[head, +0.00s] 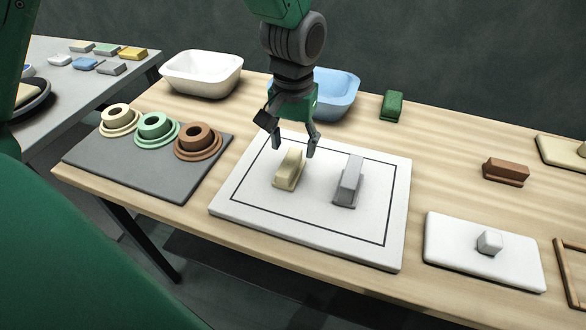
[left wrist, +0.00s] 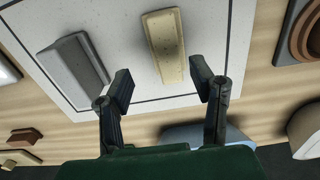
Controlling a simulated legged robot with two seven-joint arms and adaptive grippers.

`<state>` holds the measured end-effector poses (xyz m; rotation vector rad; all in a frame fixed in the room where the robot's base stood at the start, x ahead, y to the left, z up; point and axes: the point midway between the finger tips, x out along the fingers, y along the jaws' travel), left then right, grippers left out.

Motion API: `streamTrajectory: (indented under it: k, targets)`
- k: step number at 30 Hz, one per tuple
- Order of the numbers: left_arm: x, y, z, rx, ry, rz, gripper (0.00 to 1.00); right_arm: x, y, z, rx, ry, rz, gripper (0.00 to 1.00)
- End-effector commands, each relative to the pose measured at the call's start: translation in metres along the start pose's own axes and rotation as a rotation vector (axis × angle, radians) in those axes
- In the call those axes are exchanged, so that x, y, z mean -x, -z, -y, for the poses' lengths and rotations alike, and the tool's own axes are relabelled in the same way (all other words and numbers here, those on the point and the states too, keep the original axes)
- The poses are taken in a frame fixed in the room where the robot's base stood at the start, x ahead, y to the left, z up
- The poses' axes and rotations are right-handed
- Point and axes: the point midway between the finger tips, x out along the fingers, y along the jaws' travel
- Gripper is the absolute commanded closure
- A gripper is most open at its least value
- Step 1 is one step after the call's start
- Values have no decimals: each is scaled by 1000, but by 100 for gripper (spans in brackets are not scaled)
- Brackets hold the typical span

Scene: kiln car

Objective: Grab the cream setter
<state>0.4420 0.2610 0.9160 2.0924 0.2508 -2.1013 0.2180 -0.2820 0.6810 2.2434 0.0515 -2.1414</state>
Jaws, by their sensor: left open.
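The cream setter (head: 289,170) is a pale block on a wider base. It stands on the white board with a black outline (head: 310,231), left of a grey setter (head: 348,182). My left gripper (head: 294,150) is open and points down just above and behind the cream setter, apart from it as far as I can tell. In the left wrist view the cream setter (left wrist: 163,46) lies ahead of the open fingertips (left wrist: 160,88), roughly centred between them. The grey setter (left wrist: 73,72) is to the left there. My right gripper is not in view.
A grey mat (head: 130,166) with cream, green and brown ring pieces lies to the left. A white basin (head: 201,74) and blue basin (head: 340,95) stand behind. A green block (head: 392,106), a brown block (head: 506,171) and a white slab with a knob (head: 460,259) are to the right.

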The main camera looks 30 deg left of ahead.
Motion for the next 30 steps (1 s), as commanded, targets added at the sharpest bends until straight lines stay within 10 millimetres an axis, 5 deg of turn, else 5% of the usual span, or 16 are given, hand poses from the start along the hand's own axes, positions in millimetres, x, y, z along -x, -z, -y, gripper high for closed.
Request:
streamTrajectory:
  k: [13, 23, 27, 30]
  targets:
    - [-51, 3, 7, -1, 1, 2, 50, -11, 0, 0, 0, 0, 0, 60]
    - [-58, 3, 7, -1, 1, -1, 50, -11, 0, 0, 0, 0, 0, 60]
    - [-58, 3, 7, -1, 1, -1, 96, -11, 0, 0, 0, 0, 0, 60]
    - [-58, 3, 7, -1, 1, -1, 100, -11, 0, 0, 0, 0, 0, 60]
